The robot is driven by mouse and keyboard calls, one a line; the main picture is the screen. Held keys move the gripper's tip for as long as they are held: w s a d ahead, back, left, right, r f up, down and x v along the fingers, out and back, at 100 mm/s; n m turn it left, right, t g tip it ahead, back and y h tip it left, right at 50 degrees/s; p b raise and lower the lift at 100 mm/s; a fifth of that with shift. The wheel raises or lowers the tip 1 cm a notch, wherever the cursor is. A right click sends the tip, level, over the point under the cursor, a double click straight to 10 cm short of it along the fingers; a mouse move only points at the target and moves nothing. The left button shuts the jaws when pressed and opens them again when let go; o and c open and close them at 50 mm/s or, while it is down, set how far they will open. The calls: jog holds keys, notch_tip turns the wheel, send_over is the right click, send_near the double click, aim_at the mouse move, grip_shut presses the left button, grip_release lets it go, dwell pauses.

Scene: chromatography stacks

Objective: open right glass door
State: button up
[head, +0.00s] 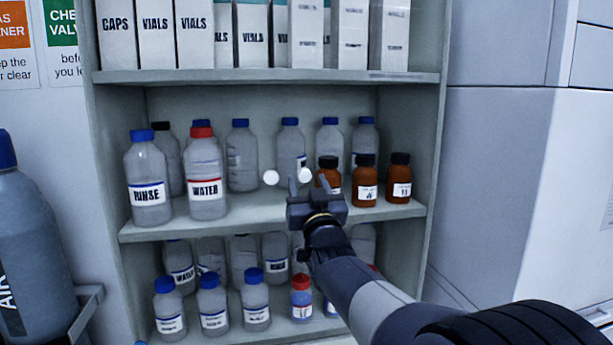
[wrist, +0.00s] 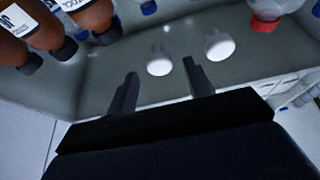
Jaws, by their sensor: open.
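The glass doors are clear, and their panes and edges cannot be made out against the shelves. Two white round knobs sit side by side in front of the middle shelf: the right knob (head: 305,175) and the left knob (head: 271,177). The wrist view is turned over, so the right knob (wrist: 159,66) shows on the left there and the left knob (wrist: 219,46) on the right. My gripper (head: 306,183) is open at the right knob. In the wrist view the knob lies between or just beyond my fingertips (wrist: 160,70); contact cannot be told.
The cabinet (head: 435,130) holds boxes above and bottles on the lower shelves. Brown bottles (head: 365,180) stand behind and right of my gripper. A large grey cylinder (head: 35,250) stands at left. A plain grey unit (head: 520,180) is at right.

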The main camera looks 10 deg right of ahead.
jog(key=shift+x, duration=0.75)
grip_shut()
